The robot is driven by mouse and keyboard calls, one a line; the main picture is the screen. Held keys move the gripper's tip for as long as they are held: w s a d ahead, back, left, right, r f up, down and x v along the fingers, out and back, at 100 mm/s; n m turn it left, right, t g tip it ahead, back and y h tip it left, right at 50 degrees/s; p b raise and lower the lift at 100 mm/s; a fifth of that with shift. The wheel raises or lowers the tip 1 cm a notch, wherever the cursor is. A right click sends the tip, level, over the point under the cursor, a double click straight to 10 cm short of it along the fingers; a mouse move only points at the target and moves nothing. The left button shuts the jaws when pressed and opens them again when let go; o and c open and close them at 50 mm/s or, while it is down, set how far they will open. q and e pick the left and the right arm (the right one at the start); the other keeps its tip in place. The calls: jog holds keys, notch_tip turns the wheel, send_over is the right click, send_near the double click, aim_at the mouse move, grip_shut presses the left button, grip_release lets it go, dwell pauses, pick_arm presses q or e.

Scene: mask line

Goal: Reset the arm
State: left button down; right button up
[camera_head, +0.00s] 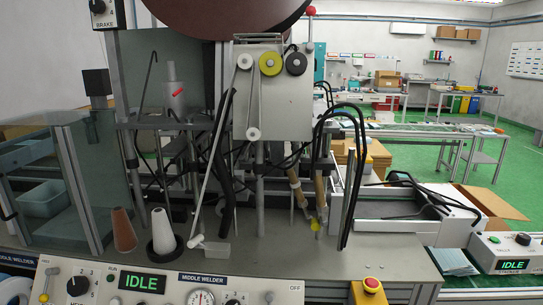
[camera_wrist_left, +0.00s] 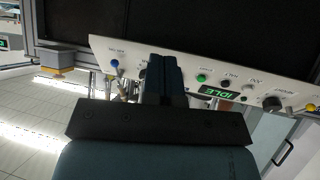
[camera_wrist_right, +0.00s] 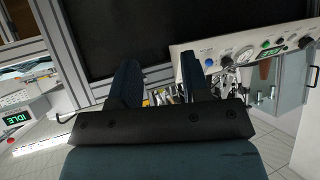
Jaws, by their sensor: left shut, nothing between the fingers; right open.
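My left gripper (camera_wrist_left: 166,62) shows in the left wrist view with its two dark fingers together and nothing between them. Behind its fingertips is a white control panel (camera_wrist_left: 225,88) with knobs, buttons and a green IDLE display. My right gripper (camera_wrist_right: 160,78) shows in the right wrist view with its fingers spread apart and empty. Past its fingers are the dark machine front and part of a white control panel (camera_wrist_right: 225,56). Neither gripper nor arm is in the head view.
In the head view, a welder machine (camera_head: 272,88) stands on a grey bench (camera_head: 300,262). A brown cone (camera_head: 123,230) and a white cone (camera_head: 163,232) stand on its left. A yellow box with a red button (camera_head: 371,287) is at the front edge. A white tray unit (camera_head: 400,212) is at right.

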pick_arm(q)
notch_tip(320, 180, up, 16)
jog(key=s+p, duration=0.1)
jog(key=p, duration=1.9)
jog(key=shift+s+a+f, duration=0.15)
jog(key=shift+s+a, duration=0.2)
jog(key=shift+a, duration=0.1)
pick_arm(e)
notch_tip(320, 180, up, 16)
jog(key=s+d, duration=0.1)
jog(key=shift+d+f, duration=0.2)
